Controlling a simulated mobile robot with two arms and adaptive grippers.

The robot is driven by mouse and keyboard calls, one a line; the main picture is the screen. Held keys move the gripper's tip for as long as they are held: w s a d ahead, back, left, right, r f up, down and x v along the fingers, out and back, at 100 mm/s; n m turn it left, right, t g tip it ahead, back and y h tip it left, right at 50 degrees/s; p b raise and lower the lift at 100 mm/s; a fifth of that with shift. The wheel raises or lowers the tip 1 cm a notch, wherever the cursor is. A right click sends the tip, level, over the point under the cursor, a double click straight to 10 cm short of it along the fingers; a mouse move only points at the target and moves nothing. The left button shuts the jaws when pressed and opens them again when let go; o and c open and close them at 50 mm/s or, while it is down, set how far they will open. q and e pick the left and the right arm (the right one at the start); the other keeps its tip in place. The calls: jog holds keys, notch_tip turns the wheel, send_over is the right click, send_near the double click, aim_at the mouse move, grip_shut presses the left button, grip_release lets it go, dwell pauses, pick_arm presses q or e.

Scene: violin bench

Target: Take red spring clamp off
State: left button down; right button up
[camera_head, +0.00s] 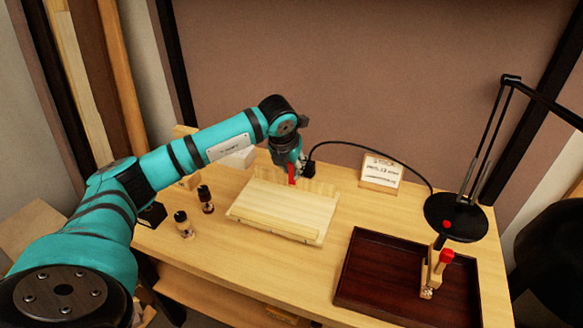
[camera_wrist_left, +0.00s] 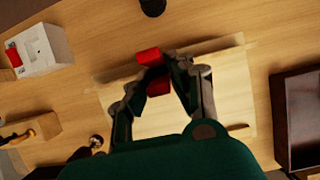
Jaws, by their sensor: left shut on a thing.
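The red spring clamp (camera_head: 292,175) is at the back edge of a pale wooden panel (camera_head: 275,207) on the bench. My left gripper (camera_head: 296,167) reaches down over that edge and is shut on the clamp. In the left wrist view, red parts of the clamp (camera_wrist_left: 148,57) show between the fingertips of the gripper (camera_wrist_left: 158,72). The clamp's jaws are mostly hidden, so I cannot tell whether they still touch the panel. My right gripper is not in view.
A dark red tray (camera_head: 385,270) at the front right holds a wooden piece with red parts (camera_head: 437,268). A black lamp (camera_head: 455,218) hangs above it. Small bottles (camera_head: 205,197) stand left of the panel. A lettered card (camera_head: 381,172) stands at the back.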

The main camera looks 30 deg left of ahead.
pick_arm(q)
jog(key=shift+r+p, duration=0.3)
jog(key=shift+r, duration=0.3)
dwell(0.6)
jog(key=shift+r+p, duration=0.75)
jog(key=shift+r, duration=0.5)
jog(key=shift+r+p, duration=2.05)
jog(key=shift+r, duration=1.5)
